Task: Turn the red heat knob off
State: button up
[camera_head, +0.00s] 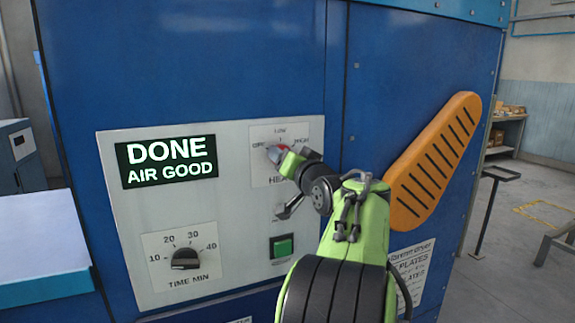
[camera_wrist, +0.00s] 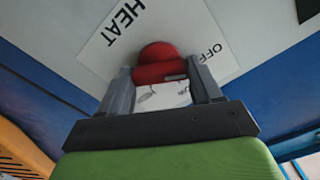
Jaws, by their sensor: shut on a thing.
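The red heat knob (camera_wrist: 158,52) sits on a white label plate marked HEAT and OFF in the wrist view. My gripper (camera_wrist: 163,76) is shut on it, with one grey finger on each side. In the head view, the gripper (camera_head: 281,152) is at the HEAT dial, at the upper right of the white control panel (camera_head: 225,212). It covers most of the knob there, with only a little red showing. OFF is printed left of the dial, LOW above it and another label at the right. Which setting the knob points to I cannot tell.
A display (camera_head: 168,163) reads DONE AIR GOOD. A black time knob (camera_head: 186,259) is at the lower left of the panel. A green button (camera_head: 282,247) and a small metal switch (camera_head: 289,207) lie below the heat dial. An orange slotted handle (camera_head: 436,160) stands out at the right.

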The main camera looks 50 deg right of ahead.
jog(key=shift+f, duration=0.15)
dwell(0.3)
jog(key=o, duration=1.1)
jog(key=shift+c, duration=0.2)
jog(key=shift+s, duration=0.1)
jog(key=v, duration=1.5)
jog(key=shift+s+a+b, duration=0.2)
jog(key=shift+s+b, duration=0.05)
jog(key=shift+b, duration=0.1)
